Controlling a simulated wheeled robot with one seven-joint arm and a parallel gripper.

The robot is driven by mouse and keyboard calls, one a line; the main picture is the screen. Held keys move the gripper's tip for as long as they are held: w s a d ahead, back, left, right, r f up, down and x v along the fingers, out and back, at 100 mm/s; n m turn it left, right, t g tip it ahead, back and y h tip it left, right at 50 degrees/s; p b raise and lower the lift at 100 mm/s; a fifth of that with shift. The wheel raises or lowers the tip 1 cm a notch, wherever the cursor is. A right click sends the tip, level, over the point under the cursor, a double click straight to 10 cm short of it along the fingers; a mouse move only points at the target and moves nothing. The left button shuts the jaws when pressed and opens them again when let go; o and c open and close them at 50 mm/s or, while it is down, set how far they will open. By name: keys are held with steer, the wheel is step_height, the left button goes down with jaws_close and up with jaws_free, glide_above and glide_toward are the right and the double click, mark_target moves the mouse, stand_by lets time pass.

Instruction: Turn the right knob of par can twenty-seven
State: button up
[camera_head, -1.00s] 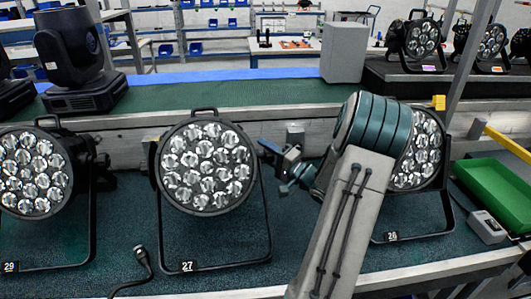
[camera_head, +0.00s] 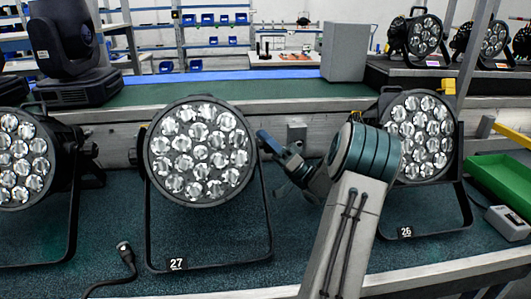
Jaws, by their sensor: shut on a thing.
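Par can twenty-seven (camera_head: 203,150) stands on the dark teal bench, a round black lamp with several clear lenses, held in a black yoke labelled 27 (camera_head: 177,264). My gripper (camera_head: 264,140) is at its right side, where the yoke arm meets the lamp body. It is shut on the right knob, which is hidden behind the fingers. My wrist and arm come in from the lower right. The left side of the lamp shows a small black knob or bracket (camera_head: 137,157).
Par can 26 (camera_head: 418,135) stands to the right, behind my arm's elbow. Another par can (camera_head: 18,160) is at the left edge. A green tray (camera_head: 502,185) is at the far right.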

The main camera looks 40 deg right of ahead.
steer(key=n+g+y+b, duration=0.2)
steer(key=n, duration=0.1)
steer(key=n+g+y+b, duration=0.1)
steer(key=n+y+b, duration=0.2)
steer(key=n+g+y+b, duration=0.2)
steer(key=n+b, duration=0.1)
steer(key=shift+s+a+f+g+y, duration=0.1)
steer(key=shift+s+f+g+y, duration=0.15)
steer(key=shift+f+g+y, duration=0.1)
steer(key=n+g+y+b, duration=0.1)
steer(key=n+g+b, duration=0.1)
steer(key=n+g, duration=0.1)
steer(key=shift+r+n+y+b, duration=0.15)
steer(key=shift+n+y+b, duration=0.15)
steer(key=shift+y+b, duration=0.1)
steer(key=shift+s+r+n+g+y+b, duration=0.1)
steer(key=shift+n+g+y+b, duration=0.15)
steer(key=shift+n+g+b, duration=0.3)
steer(key=shift+r+n, duration=0.15)
steer(key=shift+n, duration=0.3)
steer(key=shift+a, duration=0.1)
steer(key=o, duration=0.7)
steer(key=shift+r+m+t+p, duration=0.3)
steer(key=shift+m+t+p, duration=0.1)
steer(key=shift+m+p, duration=0.4)
